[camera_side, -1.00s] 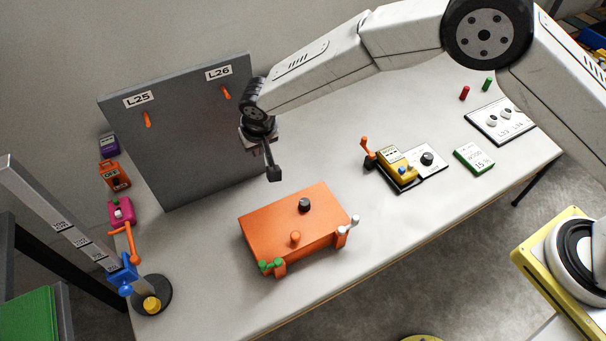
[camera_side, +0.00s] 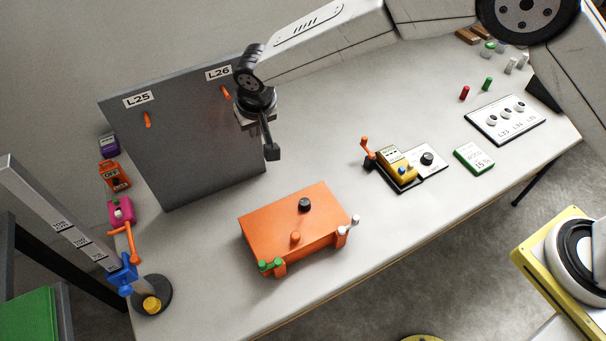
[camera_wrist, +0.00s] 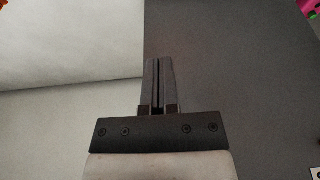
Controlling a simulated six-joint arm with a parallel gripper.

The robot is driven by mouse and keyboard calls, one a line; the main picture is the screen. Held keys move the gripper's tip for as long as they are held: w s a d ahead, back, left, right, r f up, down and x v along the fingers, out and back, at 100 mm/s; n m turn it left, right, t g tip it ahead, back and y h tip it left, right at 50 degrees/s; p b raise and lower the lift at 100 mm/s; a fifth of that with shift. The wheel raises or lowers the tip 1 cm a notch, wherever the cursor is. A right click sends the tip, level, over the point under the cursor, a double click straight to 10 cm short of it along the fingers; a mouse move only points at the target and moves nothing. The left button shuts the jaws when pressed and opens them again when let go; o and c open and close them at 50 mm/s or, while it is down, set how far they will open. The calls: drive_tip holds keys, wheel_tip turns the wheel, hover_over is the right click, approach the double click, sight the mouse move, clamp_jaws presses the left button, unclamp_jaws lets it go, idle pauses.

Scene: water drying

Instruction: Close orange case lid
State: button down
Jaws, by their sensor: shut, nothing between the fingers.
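The orange case (camera_side: 275,218) sits on the table in the side view. Its flat orange top lies over the body, with a black knob (camera_side: 304,204) and an orange knob (camera_side: 295,237) on it. A green latch handle (camera_side: 270,265) and a white one (camera_side: 349,224) stand at its front edge. My gripper (camera_side: 272,152) is shut and empty, held above the table behind the case and apart from it. In the wrist view my gripper's fingers (camera_wrist: 159,82) are together with nothing between them; the case is not clearly seen there.
A grey panel (camera_side: 190,150) with labels L25 and L26 and orange pegs stands behind the case, close to my gripper. A yellow device (camera_side: 396,163) with an orange lever is to the right. Table in front of the case is clear.

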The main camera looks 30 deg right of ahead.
drive_tip(key=s+d+r, duration=0.2)
drive_tip(key=s+d, duration=0.3)
drive_tip(key=d, duration=0.6)
drive_tip(key=s+d+r, duration=0.3)
drive_tip(key=s+d, duration=0.2)
drive_tip(key=d, duration=0.6)
drive_tip(key=shift+s+d+g, duration=0.25)
drive_tip(key=shift+d+g, duration=0.1)
drive_tip(key=shift+g, duration=0.05)
drive_tip(key=shift+r, duration=0.1)
drive_tip(key=s+d+f, duration=0.1)
drive_tip(key=s+d, duration=0.7)
drive_tip(key=s, duration=0.4)
drive_tip(key=shift+s+d, duration=0.15)
drive_tip(key=shift+d, duration=0.15)
drive_tip(key=shift+a, duration=0.1)
